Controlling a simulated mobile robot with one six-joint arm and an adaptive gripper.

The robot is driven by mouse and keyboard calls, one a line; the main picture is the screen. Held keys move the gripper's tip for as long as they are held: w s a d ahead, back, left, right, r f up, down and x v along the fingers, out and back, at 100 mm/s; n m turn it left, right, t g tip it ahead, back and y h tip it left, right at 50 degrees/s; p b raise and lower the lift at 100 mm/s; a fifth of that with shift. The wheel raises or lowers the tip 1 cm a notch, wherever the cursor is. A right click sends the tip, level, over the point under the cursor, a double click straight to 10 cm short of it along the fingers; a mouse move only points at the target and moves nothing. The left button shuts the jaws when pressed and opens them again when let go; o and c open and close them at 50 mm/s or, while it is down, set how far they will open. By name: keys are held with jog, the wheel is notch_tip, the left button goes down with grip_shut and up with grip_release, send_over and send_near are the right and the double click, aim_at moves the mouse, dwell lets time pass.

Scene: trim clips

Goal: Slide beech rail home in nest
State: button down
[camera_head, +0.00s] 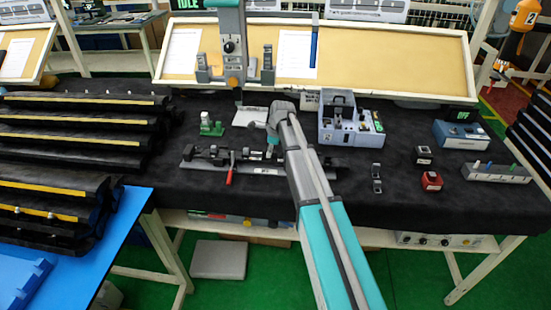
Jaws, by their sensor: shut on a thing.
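A long dark fixture (205,164) with small blocks and a red lever (229,175) lies near the front of the black-covered bench. I take it for the nest. My arm reaches in from the bottom, and my gripper (270,153) points down over the right part of this fixture. Its fingers are small and partly covered by my own wrist. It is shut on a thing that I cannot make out. I cannot pick out a beech-coloured rail. The fixture to the right of my gripper is partly hidden by my arm.
A grey-and-teal press (231,60) stands behind the fixture, with a green block (211,126) to its left. A blue-grey device (350,122) and a red box (431,181) are to the right. Black trim racks (75,125) fill the left.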

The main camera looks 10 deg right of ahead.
jog(key=shift+w+a, duration=0.15)
jog(key=shift+a, duration=0.4)
jog(key=shift+c, duration=2)
grip_release()
jog(key=shift+f, duration=0.1)
jog(key=shift+w, duration=0.1)
